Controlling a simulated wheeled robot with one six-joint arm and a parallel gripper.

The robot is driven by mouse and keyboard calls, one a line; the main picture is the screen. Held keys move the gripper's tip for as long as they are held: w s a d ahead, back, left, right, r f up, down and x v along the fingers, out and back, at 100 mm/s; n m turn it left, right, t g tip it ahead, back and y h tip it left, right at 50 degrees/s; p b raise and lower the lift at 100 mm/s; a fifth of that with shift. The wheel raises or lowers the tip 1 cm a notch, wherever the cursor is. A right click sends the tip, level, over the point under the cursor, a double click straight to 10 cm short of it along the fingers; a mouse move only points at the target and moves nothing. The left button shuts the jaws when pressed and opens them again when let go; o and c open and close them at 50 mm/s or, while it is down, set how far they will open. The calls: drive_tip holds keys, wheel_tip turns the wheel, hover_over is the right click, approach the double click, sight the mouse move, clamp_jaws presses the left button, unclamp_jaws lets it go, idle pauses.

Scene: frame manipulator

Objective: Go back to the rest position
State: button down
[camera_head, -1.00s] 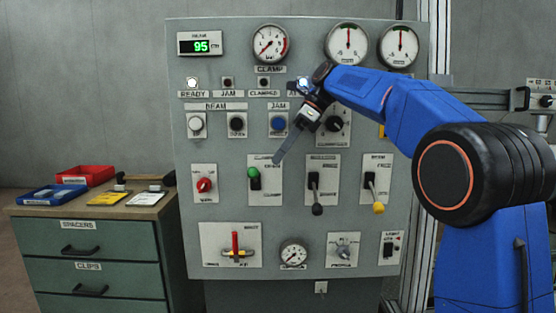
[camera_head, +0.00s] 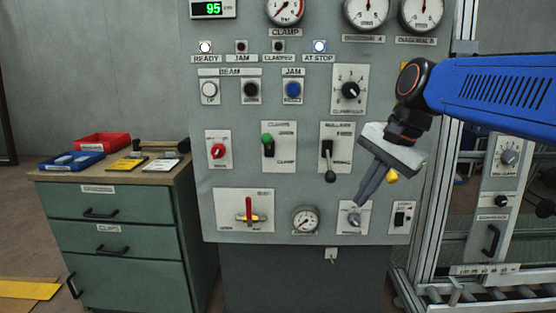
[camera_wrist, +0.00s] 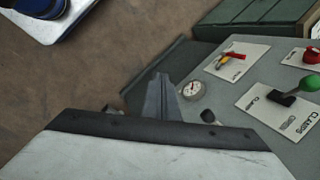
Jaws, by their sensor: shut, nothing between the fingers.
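My gripper (camera_head: 368,190) hangs at the end of my blue arm, in front of the lower right part of the grey control panel (camera_head: 235,100). Its fingers are together and point down and left, with nothing between them. They overlap the area by the small pressure knob (camera_head: 354,219) in the head view; contact cannot be told. In the wrist view the shut fingers (camera_wrist: 161,95) point towards the panel's lower edge, near the small gauge (camera_wrist: 193,90). The yellow-tipped lever is mostly hidden behind my gripper.
A green drawer cabinet (camera_head: 120,240) stands left of the panel, with a red tray (camera_head: 102,141), a blue tray (camera_head: 72,161) and tools on top. A metal frame (camera_head: 450,200) with rollers is at the right. Floor at the lower left has a yellow strip (camera_head: 28,289).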

drive_tip(key=s+d+f+n+t+h, duration=0.1)
drive_tip(key=s+d+f+n, duration=0.3)
drive_tip(key=s+f, duration=0.5)
drive_tip(key=s+d+f+n+t+h, duration=0.1)
drive_tip(key=s+d+f+n+h, duration=0.1)
drive_tip(key=s+d+f+n, duration=0.3)
drive_tip(key=s+f, duration=0.4)
drive_tip(key=f, duration=0.1)
drive_tip(key=shift+d+f+n, duration=0.2)
drive_tip(key=shift+d+n, duration=0.1)
drive_tip(key=shift+d, duration=0.1)
